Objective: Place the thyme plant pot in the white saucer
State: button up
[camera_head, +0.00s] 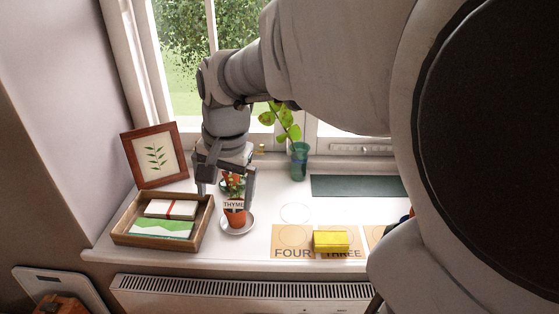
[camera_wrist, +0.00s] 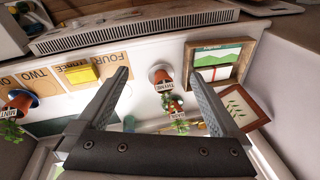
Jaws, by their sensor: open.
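The thyme plant pot (camera_head: 235,215) is terracotta with a white THYME label and stands on the windowsill, its base within the rim of the white saucer (camera_head: 239,231). In the wrist view the pot (camera_wrist: 164,84) and the saucer rim (camera_wrist: 153,68) show between my fingers. My gripper (camera_head: 226,190) is open, its fingers to either side of the plants; in the wrist view the open gripper (camera_wrist: 160,76) has a gap between each fingertip and the thyme pot. I cannot tell whether the pot's base sits fully flat.
Another labelled pot (camera_wrist: 180,123) stands just behind the thyme pot. A wooden tray (camera_head: 130,241) and a picture frame (camera_head: 155,157) are at left. A green vase (camera_head: 299,163) stands behind, and a yellow block (camera_head: 331,241) lies on numbered cards at right. The mint pot (camera_wrist: 20,101) is farther along.

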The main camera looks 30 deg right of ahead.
jog(key=s+a+r+n+t, duration=0.1)
jog(key=s+a+n+t, duration=0.1)
jog(key=s+n, duration=0.7)
jog(key=shift+s+a+r+t, duration=0.3)
jog(key=shift+s+a+t, duration=0.15)
jog(key=shift+s, duration=1.25)
